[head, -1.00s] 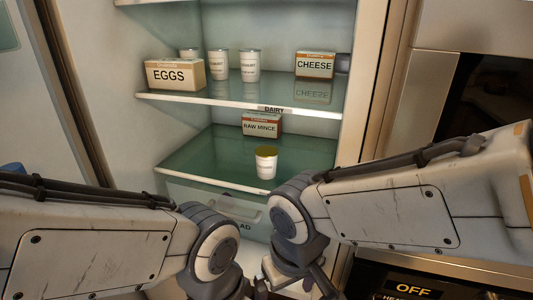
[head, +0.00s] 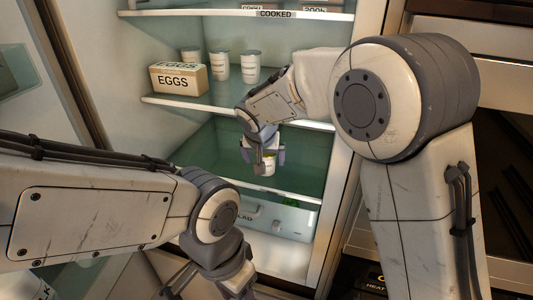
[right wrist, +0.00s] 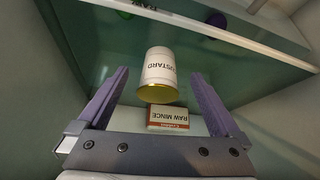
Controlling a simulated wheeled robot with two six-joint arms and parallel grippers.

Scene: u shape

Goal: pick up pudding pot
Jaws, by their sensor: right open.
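The pudding pot, a white pot with a gold lid marked custard (right wrist: 160,68), stands on the fridge's lower glass shelf.
A raw mince box (right wrist: 168,117) is behind the pot. An eggs box (head: 178,80) and several white pots (head: 250,66) are on the shelf above (head: 200,105). A drawer (head: 285,222) is below. The lower shelf's left part is clear.

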